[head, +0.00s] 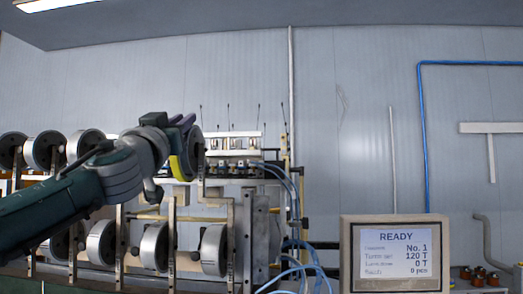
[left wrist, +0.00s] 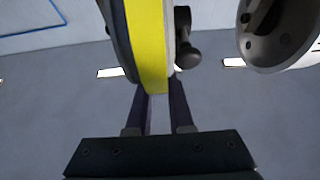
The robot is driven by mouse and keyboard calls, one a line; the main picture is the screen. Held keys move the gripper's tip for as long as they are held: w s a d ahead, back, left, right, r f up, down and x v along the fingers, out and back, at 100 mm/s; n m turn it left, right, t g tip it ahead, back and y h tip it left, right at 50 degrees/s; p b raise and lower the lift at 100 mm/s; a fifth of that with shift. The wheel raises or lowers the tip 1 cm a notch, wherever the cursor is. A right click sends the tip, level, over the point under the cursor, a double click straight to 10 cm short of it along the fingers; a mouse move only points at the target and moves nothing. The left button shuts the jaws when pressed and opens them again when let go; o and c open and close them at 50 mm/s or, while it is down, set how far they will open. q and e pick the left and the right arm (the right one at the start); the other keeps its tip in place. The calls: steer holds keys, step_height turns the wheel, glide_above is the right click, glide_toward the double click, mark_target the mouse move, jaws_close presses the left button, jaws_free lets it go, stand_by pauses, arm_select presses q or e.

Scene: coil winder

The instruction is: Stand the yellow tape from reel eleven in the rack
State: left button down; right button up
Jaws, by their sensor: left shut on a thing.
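The yellow tape (left wrist: 148,45) is a wide yellow band standing between the two fingers in the left wrist view. In the head view its yellow edge (head: 178,168) shows just below my left gripper (head: 184,126), at the right end of the upper row of reels. My left gripper is shut on the tape. A dark knob (left wrist: 188,53) is close beside the tape; I cannot tell whether the tape is still around its reel. My right gripper is not in view. I cannot make out the rack.
Silver reels (head: 84,146) sit in an upper row on the winder frame, with more reels (head: 101,242) below. A grey reel (left wrist: 275,35) is near the gripper. Blue hoses (head: 296,200) hang right of the frame. A screen (head: 396,257) reading READY stands at right.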

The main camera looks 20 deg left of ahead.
arm_select(q)
steer(key=shift+a+b, duration=0.35)
steer(key=shift+a, duration=0.05)
stand_by(0.7)
steer(key=c, duration=1.2)
jaws_free()
steer(key=shift+o, duration=0.2)
steer(key=shift+f+b, duration=0.2)
steer(key=shift+b, duration=0.25)
jaws_close()
steer(key=shift+r, duration=0.2)
stand_by(1.1)
